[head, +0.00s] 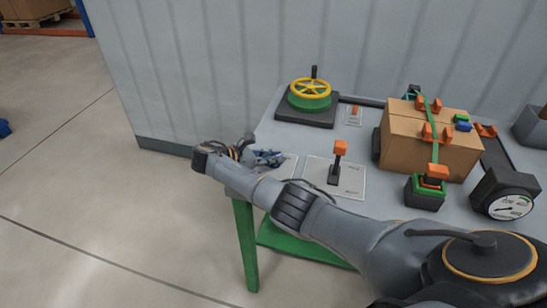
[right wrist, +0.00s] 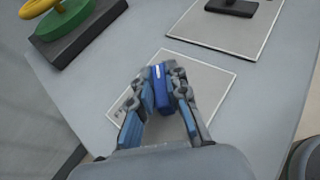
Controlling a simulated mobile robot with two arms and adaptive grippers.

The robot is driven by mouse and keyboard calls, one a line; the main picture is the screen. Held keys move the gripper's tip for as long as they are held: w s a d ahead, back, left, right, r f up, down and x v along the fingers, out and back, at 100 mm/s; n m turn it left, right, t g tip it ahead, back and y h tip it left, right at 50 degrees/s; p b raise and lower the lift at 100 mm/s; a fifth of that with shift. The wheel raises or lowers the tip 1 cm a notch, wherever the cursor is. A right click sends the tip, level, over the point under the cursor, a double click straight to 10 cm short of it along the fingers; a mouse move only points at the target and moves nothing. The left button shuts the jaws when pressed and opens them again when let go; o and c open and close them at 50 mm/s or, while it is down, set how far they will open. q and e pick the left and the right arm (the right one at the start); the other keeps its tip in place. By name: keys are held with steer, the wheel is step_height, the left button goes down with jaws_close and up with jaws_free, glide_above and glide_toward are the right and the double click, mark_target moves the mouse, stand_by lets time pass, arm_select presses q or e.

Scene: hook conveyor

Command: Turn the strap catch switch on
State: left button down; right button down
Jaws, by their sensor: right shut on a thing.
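A blue switch lever (right wrist: 160,86) with a small white mark stands on a pale square plate (right wrist: 212,92) on the table. I take it for the strap catch switch; no readable label confirms this. My right gripper (right wrist: 161,78) is shut on the lever, one finger on each side of it. In the head view my right gripper (head: 266,157) is over the table's left end, and its wrist hides part of the plate (head: 286,165). My left gripper is not in view.
An orange-topped lever (head: 340,150) stands right of my gripper. A yellow handwheel (head: 311,88) is behind it. A strapped cardboard box (head: 398,146), a green-and-orange device (head: 427,190) and a gauge (head: 508,207) fill the right side. A grey wall (head: 215,70) stands behind.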

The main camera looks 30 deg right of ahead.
steer(key=c, duration=1.3)
jaws_free()
steer(key=v, duration=1.2)
steer(key=shift+r, duration=0.1)
steer(key=shift+d, duration=0.1)
